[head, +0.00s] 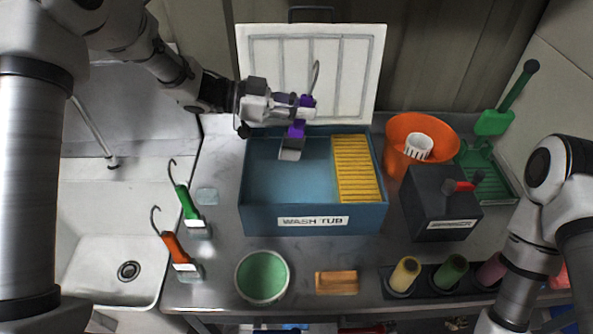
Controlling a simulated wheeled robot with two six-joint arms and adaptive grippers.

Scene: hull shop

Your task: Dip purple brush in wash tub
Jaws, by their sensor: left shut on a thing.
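My left gripper (294,108) is shut on the purple brush (297,130), close to the back wall of the wash tub (258,217). The brush's hooked end points up and its grey bristle end (290,154) points down over the back part of the tub. I cannot tell whether the bristles touch the liquid. The tub is a blue box labelled WASH TUB, with pale blue inside at left and a yellow ribbed panel (356,168) at right. My right gripper is not in view; only its arm shows at right.
A green brush (186,203) and an orange brush (175,247) lie left of the tub, near a sink (110,271). A green-filled bowl (262,277) and wooden block (337,282) are in front. An orange bucket (400,128) and dark box (440,203) stand right.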

